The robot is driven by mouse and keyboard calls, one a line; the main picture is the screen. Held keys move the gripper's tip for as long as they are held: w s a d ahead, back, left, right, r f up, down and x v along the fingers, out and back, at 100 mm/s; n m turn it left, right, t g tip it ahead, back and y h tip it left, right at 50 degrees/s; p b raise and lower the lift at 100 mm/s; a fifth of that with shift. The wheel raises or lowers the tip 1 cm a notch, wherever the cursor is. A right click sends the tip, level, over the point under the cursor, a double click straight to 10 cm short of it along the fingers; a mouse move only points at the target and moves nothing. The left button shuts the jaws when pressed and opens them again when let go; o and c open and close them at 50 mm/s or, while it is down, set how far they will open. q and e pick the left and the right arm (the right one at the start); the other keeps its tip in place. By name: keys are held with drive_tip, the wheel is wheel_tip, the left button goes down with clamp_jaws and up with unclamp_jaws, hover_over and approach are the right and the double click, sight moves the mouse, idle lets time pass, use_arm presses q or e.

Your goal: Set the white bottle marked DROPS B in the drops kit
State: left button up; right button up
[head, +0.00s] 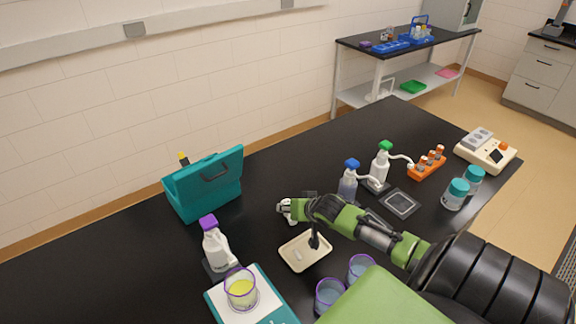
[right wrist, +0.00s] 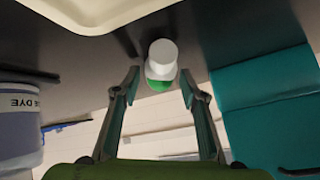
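A small white bottle with a green part (right wrist: 162,58) stands between the fingertips of my right gripper (right wrist: 160,85) in the right wrist view. The fingers are spread, with a gap on both sides of it. In the head view, my right gripper (head: 296,207) is low over the black bench, and a white piece of the bottle (head: 284,208) shows at its tip; the rest is hidden. No DROPS B marking is readable. A teal case with a dark handle (head: 205,185), likely the drops kit, stands to the left; its inside is hidden. My left gripper is not in view.
A cream tray (head: 305,262) is close in front of the right gripper. A purple-capped bottle (head: 215,245) and a scale with a yellow-filled beaker (head: 240,290) stand left of it. Blue-capped (head: 348,185) and green-capped (head: 380,165) bottles stand behind the right arm. Bench between gripper and case is clear.

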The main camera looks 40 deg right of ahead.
drive_tip(key=c, duration=0.8)
drive_tip(key=shift+r, duration=0.1)
